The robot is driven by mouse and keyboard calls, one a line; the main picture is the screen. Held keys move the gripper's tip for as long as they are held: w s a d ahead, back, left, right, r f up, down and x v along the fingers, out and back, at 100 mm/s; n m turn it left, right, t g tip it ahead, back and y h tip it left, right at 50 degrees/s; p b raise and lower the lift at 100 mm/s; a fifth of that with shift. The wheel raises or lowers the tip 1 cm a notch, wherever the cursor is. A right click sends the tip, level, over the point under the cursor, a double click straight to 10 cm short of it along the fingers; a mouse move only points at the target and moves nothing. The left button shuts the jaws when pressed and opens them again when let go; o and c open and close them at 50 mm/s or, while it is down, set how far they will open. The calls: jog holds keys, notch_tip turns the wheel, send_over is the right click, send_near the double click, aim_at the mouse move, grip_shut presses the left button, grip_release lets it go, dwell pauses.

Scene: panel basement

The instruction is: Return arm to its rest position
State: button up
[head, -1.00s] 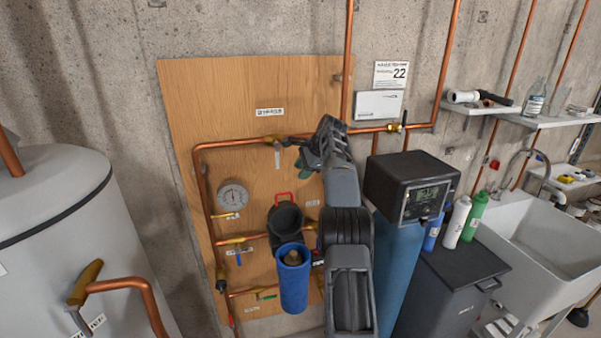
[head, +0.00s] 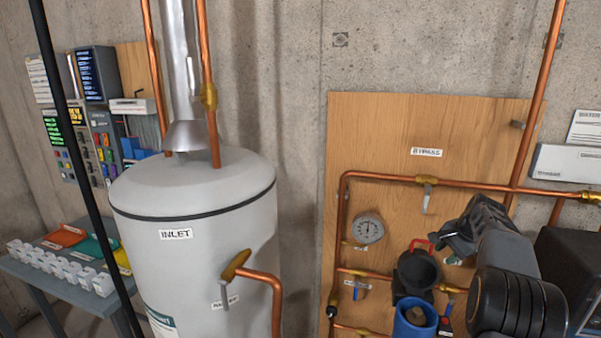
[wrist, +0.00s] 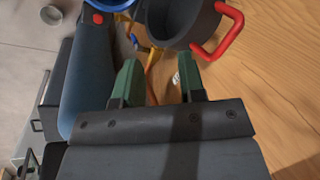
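My gripper (head: 452,260) is at the lower right of the head view, in front of the wooden panel. It is below the bypass pipe and just right of a dark round filter housing (head: 417,272) with a red handle. In the wrist view the two green fingertips of my gripper (wrist: 160,75) stand apart with nothing held between them. The housing also shows in the wrist view (wrist: 183,25), beyond the fingertips with its red handle at right. I cannot tell the exact gap to it. My forearm hides part of the panel's right side.
The wooden panel (head: 400,125) carries copper pipes, a gauge (head: 368,228) and a blue open canister (head: 414,320). A grey tank (head: 200,255) with a projecting valve stands left of it. A dark-topped unit (head: 572,262) is close to my arm at right.

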jog(key=s+a+f+n+h+b, duration=0.1)
jog(key=s+a+n, duration=0.5)
jog(key=s+a, duration=0.7)
jog(key=s+a+f+n+t+b, duration=0.1)
jog(key=s+a+n+b, duration=0.1)
jog(key=s+a+n, duration=0.5)
jog(key=shift+s+a+f+n+h+b, duration=0.2)
jog(key=shift+s+a+n+h+b, duration=0.15)
jog(key=shift+s+a, duration=3.5)
